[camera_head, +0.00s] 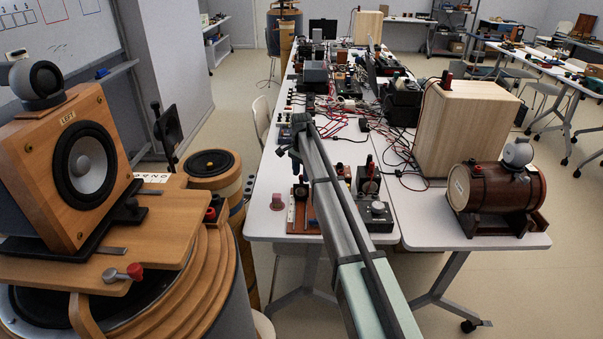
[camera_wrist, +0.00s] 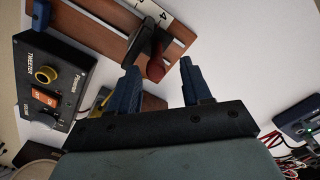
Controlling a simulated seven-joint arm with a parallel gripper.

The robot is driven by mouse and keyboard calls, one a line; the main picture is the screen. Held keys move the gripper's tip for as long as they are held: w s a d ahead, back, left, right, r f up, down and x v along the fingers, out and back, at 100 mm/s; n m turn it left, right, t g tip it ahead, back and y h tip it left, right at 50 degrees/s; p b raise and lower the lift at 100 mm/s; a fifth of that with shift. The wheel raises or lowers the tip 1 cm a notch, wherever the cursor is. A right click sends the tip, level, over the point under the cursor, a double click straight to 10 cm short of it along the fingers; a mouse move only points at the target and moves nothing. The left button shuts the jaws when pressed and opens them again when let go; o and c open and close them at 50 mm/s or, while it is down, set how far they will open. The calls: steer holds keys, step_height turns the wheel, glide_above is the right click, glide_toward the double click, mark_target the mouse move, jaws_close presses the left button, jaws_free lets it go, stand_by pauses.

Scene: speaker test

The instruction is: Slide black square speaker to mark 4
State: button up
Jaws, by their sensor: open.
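In the wrist view, a wooden board (camera_wrist: 101,20) carries a white strip (camera_wrist: 157,12) with the mark 4 near its end. A dark block (camera_wrist: 148,40) with a reddish-brown rounded end (camera_wrist: 156,70) stands on the board by the strip. I cannot tell whether this is the black square speaker. My gripper (camera_wrist: 159,64) has two blue fingers, spread apart and empty. The reddish end appears between the fingertips, without clear contact. In the head view my gripper (camera_head: 292,142) hangs over the near end of the white table, and the board below is partly hidden.
A black box labelled TWEETER (camera_wrist: 45,93), with a yellow knob and orange switch, lies left of my fingers. In the head view, a wooden barrel speaker (camera_head: 485,192) and tall wooden box (camera_head: 455,125) stand to the right. A large wooden speaker (camera_head: 66,170) stands left.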

steer(key=shift+r, duration=0.1)
step_height(320, 180, up, 14)
steer(key=shift+f, duration=0.2)
stand_by(0.4)
